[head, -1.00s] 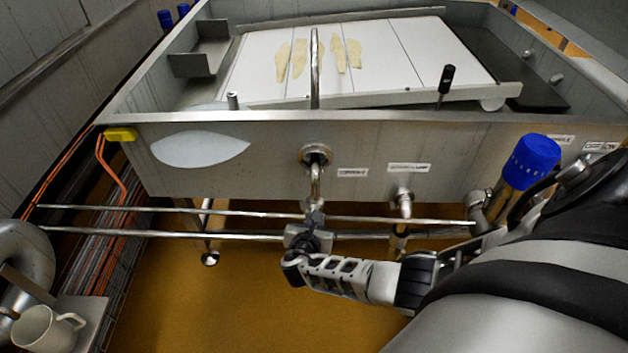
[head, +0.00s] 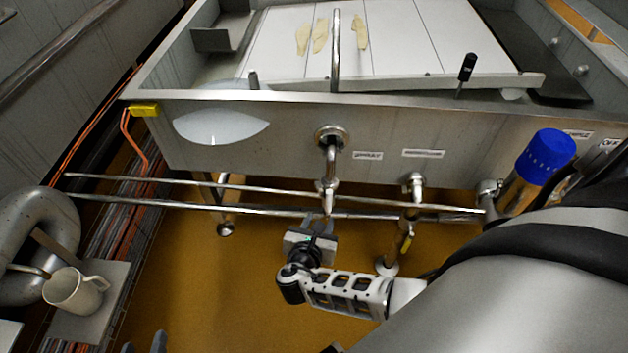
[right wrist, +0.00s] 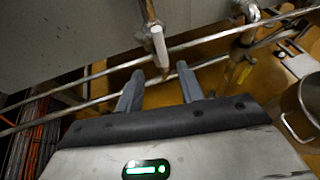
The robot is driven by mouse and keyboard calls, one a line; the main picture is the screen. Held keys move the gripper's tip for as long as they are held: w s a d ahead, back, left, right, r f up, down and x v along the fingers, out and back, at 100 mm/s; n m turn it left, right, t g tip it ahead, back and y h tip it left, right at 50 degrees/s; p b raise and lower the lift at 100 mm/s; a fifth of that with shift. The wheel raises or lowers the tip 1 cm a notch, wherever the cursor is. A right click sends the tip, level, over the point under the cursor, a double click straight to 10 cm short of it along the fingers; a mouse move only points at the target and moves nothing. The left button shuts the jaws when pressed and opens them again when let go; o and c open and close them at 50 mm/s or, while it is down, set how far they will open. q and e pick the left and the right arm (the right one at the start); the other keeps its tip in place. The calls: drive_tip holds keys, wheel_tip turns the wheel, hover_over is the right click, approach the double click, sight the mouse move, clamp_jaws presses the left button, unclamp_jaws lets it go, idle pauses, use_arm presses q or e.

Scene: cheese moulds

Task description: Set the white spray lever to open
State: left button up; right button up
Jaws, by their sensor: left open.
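The white spray lever (right wrist: 160,46) hangs from the end of a steel pipe in the right wrist view, pointing down. In the head view it is small, below the pipe (head: 329,162), at the front rail. My right gripper (right wrist: 160,68) is open and empty, its two fingers apart just short of the lever, which shows beyond the gap between their tips. In the head view my right gripper (head: 322,228) is below the pipe, seen partly from behind. Contact with the lever cannot be told. My left gripper (head: 143,345) shows only its fingertips at the bottom edge, apart.
Steel rails (head: 262,209) run across the sink front (head: 290,125). A second tap (head: 413,184) and a blue-capped valve (head: 545,155) stand to the right. A steel pot (right wrist: 303,108) shows at right in the right wrist view.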

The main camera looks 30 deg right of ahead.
drive_tip(key=v, duration=0.4)
drive_tip(key=shift+s+a+r+p, duration=0.15)
drive_tip(key=shift+s+a+p, duration=0.05)
drive_tip(key=shift+a+p, duration=0.15)
